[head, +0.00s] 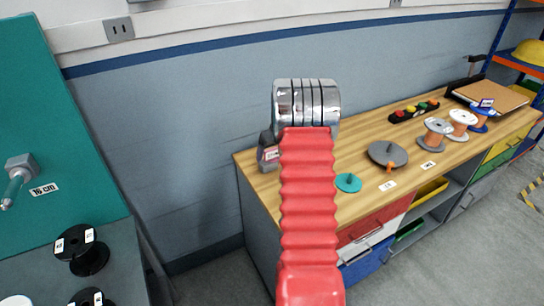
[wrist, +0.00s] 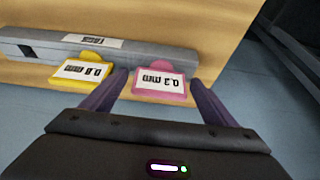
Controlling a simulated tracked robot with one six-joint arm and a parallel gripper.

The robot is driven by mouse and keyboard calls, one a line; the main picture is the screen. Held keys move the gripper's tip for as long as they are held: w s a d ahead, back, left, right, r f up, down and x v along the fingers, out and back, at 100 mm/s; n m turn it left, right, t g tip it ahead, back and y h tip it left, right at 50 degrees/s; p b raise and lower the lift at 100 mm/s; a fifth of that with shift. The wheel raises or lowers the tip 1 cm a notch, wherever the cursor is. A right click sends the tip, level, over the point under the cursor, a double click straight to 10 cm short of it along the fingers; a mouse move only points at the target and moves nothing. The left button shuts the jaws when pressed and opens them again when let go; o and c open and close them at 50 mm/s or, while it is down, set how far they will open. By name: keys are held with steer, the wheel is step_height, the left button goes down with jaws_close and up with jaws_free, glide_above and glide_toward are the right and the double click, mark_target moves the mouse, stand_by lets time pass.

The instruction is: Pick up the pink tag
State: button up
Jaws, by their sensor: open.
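The pink tag (wrist: 159,92) shows in the wrist view, with a white label reading 0.2 mm upside down. It rests against the front of a grey rail or holder (wrist: 130,58) at the edge of the wooden surface. My gripper (wrist: 152,85) is open, its two dark purple fingers on either side of the pink tag. I cannot tell whether the fingers touch it. In the head view my red arm cover hides the gripper, and the pink tag cannot be made out.
A yellow tag (wrist: 80,74) sits just left of the pink tag, close to the left finger. In the head view, the wooden bench (head: 365,195) carries a teal disc (head: 348,183), a grey disc (head: 387,154) and several spools. A dark spool (head: 90,255) stands at the left.

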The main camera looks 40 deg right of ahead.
steer(key=shift+c, duration=0.2)
steer(key=c, duration=1.1)
